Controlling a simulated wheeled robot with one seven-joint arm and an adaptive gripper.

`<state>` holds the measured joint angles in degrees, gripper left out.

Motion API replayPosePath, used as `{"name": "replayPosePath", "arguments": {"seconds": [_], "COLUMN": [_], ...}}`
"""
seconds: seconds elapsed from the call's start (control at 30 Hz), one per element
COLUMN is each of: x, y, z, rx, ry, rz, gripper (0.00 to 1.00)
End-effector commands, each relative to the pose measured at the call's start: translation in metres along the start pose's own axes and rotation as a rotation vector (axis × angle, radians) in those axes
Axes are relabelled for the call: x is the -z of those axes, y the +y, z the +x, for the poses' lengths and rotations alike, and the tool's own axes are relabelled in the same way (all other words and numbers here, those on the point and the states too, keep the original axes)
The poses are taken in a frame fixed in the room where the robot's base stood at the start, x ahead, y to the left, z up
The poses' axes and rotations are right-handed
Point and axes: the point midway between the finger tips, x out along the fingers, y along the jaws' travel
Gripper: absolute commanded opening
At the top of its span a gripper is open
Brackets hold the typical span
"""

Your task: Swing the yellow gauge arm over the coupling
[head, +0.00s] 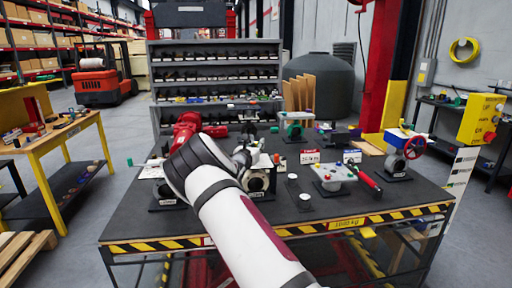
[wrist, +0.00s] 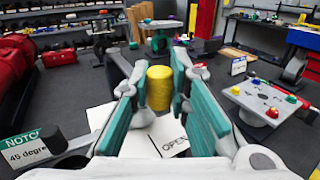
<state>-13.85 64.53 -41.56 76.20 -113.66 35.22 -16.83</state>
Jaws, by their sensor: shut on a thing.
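In the wrist view, an upright yellow cylinder (wrist: 159,88) stands between the teal fingers of my gripper (wrist: 158,92), which is shut on it. It looks like the grip of the yellow gauge arm; the rest of that arm is hidden by the fingers. A white plate marked OPEN (wrist: 172,140) lies below and beyond the fingers. In the head view, my gripper (head: 246,158) is over the dark bench, partly covered by my own arm, and the yellow grip cannot be made out. I cannot tell which part is the coupling.
A sign reading NOTCH 45 degrees (wrist: 24,149) is at lower left in the wrist view, beside a dark post (wrist: 55,140). The front right is clear.

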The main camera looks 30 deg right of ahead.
Motion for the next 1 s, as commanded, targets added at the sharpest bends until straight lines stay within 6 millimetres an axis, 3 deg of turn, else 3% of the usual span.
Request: {"name": "replayPosePath", "arguments": {"seconds": [0.07, 0.1, 0.17, 0.57, 0.77, 1.0], "x": [-0.003, -0.003, -0.003, -0.001, -0.001, -0.002], "y": [-0.004, -0.004, -0.004, -0.002, -0.001, -0.001], "z": [0.002, 0.002, 0.002, -0.004, -0.032, -0.082], "rx": [0.006, 0.006, 0.006, 0.004, 0.001, 0.002], "ry": [-0.006, -0.006, -0.006, -0.002, 0.0, -0.002], "rz": [-0.002, -0.002, -0.001, 0.0, -0.001, 0.0], "gripper": [0.0, 0.23, 0.37, 0.38, 0.38, 0.38]}}
